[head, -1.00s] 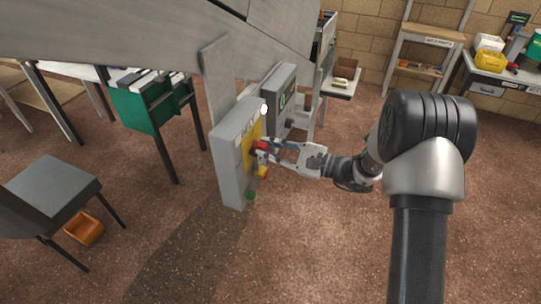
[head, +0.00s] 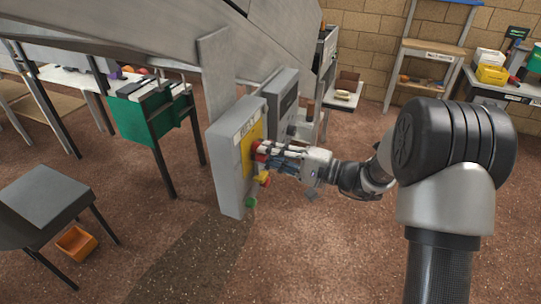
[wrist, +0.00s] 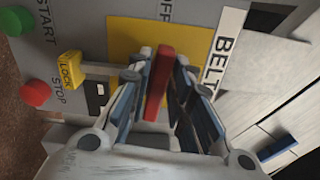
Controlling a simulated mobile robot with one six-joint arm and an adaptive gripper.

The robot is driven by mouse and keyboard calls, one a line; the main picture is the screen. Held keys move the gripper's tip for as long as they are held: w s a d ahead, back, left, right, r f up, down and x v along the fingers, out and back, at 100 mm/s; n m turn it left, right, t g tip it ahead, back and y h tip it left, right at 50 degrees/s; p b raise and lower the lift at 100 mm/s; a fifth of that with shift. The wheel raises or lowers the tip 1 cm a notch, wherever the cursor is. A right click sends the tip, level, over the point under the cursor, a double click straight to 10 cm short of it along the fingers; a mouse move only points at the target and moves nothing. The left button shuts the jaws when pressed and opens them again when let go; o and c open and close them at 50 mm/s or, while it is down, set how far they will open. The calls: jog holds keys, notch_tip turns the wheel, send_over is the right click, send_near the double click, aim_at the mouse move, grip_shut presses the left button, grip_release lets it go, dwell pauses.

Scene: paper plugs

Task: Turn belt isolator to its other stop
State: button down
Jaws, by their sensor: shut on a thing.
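The belt isolator is a grey box (head: 228,165) with a BELT label (wrist: 225,50) and a yellow plate (wrist: 195,42). Its red handle (wrist: 160,80) stands out from the plate and also shows in the head view (head: 260,147). My gripper (wrist: 162,72) is shut on the red handle, with one finger on each side of it. In the head view my gripper (head: 266,152) reaches the box's front from the right. OFF lettering (wrist: 166,12) shows above the handle in the wrist view. The fingers hide part of the plate, and I cannot tell the handle's exact angle.
A yellow LOCK piece (wrist: 70,70) sticks out beside the plate, near my left finger. A green START button (wrist: 15,20) and red STOP button (wrist: 36,92) lie farther left. A second grey box (head: 283,100) stands behind the isolator. Floor to the right is clear.

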jog(key=shift+f+n, duration=0.1)
jog(key=shift+n, duration=0.4)
jog(key=c, duration=1.6)
grip_release()
jog(key=shift+o, duration=0.2)
jog(key=v, duration=1.2)
